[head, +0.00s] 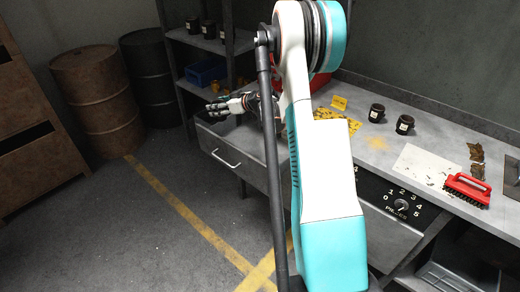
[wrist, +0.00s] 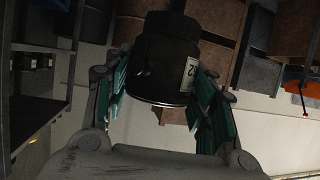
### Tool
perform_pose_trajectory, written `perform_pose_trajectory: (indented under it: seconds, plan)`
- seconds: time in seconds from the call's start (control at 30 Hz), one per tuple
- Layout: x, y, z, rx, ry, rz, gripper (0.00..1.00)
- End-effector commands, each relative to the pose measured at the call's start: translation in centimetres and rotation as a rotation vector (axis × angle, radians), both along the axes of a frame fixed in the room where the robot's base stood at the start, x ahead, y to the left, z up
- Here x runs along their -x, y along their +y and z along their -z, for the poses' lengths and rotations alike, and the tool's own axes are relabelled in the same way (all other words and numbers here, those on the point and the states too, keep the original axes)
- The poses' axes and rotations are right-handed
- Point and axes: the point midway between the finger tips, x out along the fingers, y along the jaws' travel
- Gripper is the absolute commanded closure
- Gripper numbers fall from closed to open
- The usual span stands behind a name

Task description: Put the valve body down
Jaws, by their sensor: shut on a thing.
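The valve body (wrist: 162,62) is a dark, squat cylinder with a narrower neck and a white label on its side. In the wrist view it sits between the teal pads of my gripper (wrist: 166,78), which is shut on it. In the head view my gripper (head: 216,108) is in the air near the left end of the bench (head: 345,90), beside the shelf. The valve body is hard to make out there.
Two dark labelled jars (head: 390,118) stand on the bench, with a yellow mat (head: 335,112) and red brush (head: 467,190). The shelf (head: 205,42) holds more dark jars and a blue bin (head: 205,73). Barrels (head: 100,95) stand at left. The floor by the drawer (head: 235,155) is clear.

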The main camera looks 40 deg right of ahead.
Motion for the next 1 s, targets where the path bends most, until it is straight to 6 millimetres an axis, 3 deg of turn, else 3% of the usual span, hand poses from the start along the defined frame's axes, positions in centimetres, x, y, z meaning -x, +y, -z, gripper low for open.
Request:
perform_pose_trajectory:
  seconds: [0.03, 0.1, 0.3, 0.47, 1.0]
  plan:
    - [0.1, -2.7, 1.2, -0.001, -0.004, 0.009, 0.86]
    - [0.4, -5.3, 2.2, -0.002, -0.010, 0.011, 0.86]
    - [1.2, -9.6, 4.0, 0.001, -0.022, 0.014, 0.86]
    - [1.4, -10.4, 5.8, 0.001, -0.025, 0.013, 0.86]
    - [1.4, -10.3, 18.1, 0.002, -0.024, 0.014, 0.86]
